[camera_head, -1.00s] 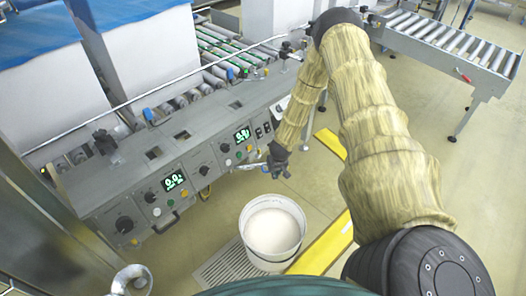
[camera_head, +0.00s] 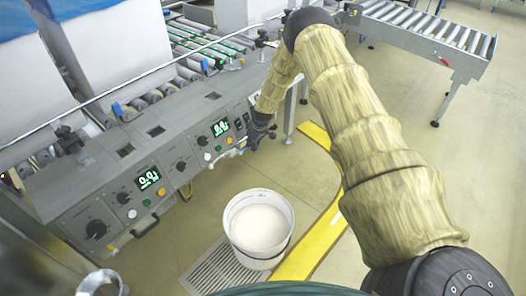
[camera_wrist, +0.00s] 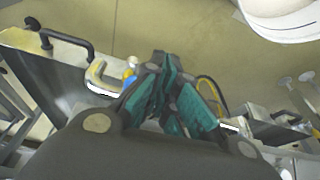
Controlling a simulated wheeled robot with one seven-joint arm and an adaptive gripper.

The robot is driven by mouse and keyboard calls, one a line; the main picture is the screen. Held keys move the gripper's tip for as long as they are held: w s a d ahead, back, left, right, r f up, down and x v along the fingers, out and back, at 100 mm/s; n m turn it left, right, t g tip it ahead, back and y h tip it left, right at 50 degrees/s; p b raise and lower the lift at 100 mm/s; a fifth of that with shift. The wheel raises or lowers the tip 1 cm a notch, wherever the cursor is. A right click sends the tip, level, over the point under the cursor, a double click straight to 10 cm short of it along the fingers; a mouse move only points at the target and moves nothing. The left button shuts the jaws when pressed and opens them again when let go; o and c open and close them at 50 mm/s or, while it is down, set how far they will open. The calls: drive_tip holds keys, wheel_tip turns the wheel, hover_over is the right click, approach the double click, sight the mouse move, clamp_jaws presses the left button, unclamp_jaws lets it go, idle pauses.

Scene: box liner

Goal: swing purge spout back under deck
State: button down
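My gripper (camera_head: 258,138) hangs close to the front of the grey control deck (camera_head: 150,160), near its right-hand display. A small pale metal piece, likely the purge spout (camera_head: 238,146), shows just left of it. In the wrist view, a curved silver pipe (camera_wrist: 98,80) with a yellow and blue fitting lies left of my gripper (camera_wrist: 166,70). The teal-padded fingers converge toward their tips. A short pale piece shows right of them, and I cannot tell whether it belongs to the same pipe. Whether anything is gripped is hidden.
A white bucket (camera_head: 260,228) of pale liquid stands on the floor beside a drain grate (camera_head: 222,268) and yellow floor marking (camera_head: 318,240). It also shows in the wrist view (camera_wrist: 285,25). A black handle (camera_wrist: 62,38) projects at left. A roller conveyor (camera_head: 430,38) stands at back right.

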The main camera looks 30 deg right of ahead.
drive_tip(key=shift+w+a+f, duration=0.1)
drive_tip(key=shift+w, duration=0.2)
idle(0.4)
drive_tip(key=s+d+r, duration=0.1)
drive_tip(key=s+r, duration=0.2)
drive_tip(key=r, duration=0.2)
drive_tip(key=s+d+r+p, duration=0.1)
drive_tip(key=s+r, duration=0.2)
drive_tip(key=r, duration=0.2)
drive_tip(key=shift+d+r, duration=0.3)
drive_tip(key=shift+r, duration=0.05)
drive_tip(key=shift+s, duration=0.1)
